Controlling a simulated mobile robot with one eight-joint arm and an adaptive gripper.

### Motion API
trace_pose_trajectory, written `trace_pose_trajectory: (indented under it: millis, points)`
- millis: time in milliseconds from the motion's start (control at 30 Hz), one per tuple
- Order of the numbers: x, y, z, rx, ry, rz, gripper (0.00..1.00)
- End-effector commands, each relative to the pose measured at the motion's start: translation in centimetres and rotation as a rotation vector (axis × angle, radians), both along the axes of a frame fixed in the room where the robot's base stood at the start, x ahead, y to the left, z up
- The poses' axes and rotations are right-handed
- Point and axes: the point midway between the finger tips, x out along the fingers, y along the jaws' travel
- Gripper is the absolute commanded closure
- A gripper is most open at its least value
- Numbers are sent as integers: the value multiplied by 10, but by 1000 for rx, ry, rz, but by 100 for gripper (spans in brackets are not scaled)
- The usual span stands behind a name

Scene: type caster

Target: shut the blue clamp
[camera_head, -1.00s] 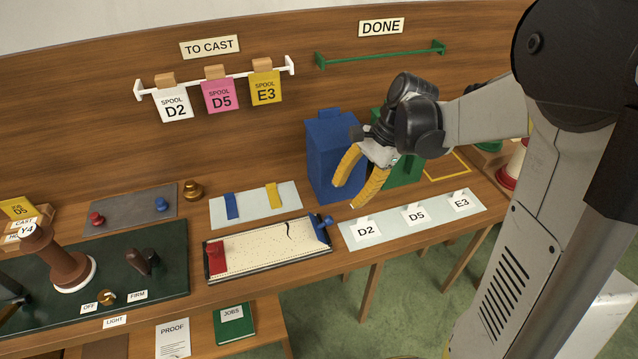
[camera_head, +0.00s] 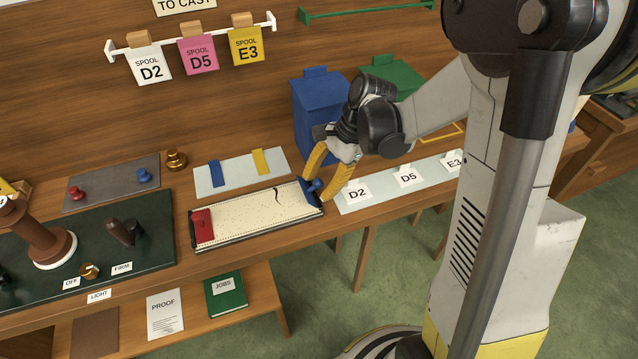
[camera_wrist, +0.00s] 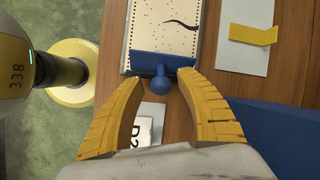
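The blue clamp (camera_head: 311,192) sits at the right end of a cream perforated strip (camera_head: 255,212) in a dark tray. In the wrist view the clamp is a blue bar with a round blue knob (camera_wrist: 160,83). My gripper (camera_head: 318,180) has two yellow fingers and is open. In the wrist view its fingertips (camera_wrist: 163,73) stand on either side of the knob, with gaps between them and the knob. Whether the fingertips touch the bar cannot be told. A red clamp (camera_head: 202,225) is at the strip's left end.
A blue bin (camera_head: 318,105) and a green bin (camera_head: 392,75) stand behind my gripper. A pale strip with labels D2, D5 and E3 (camera_head: 383,189) lies to the right. A pale plate (camera_head: 238,172) with blue and yellow pieces lies behind the tray.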

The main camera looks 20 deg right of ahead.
Motion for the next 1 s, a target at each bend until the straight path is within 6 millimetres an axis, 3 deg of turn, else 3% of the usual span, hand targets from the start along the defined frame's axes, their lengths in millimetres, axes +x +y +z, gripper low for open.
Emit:
trace_pose_trajectory:
  millis: [33,133,167,633,1000]
  points:
    - [0,0,0,0,0,0,67]
    - [0,0,0,0,0,0,98]
    - [0,0,0,0,1,0,100]
    - [-1,2,2,-52,3,3,100]
    - [-1,13,7,-319,1,9,100]
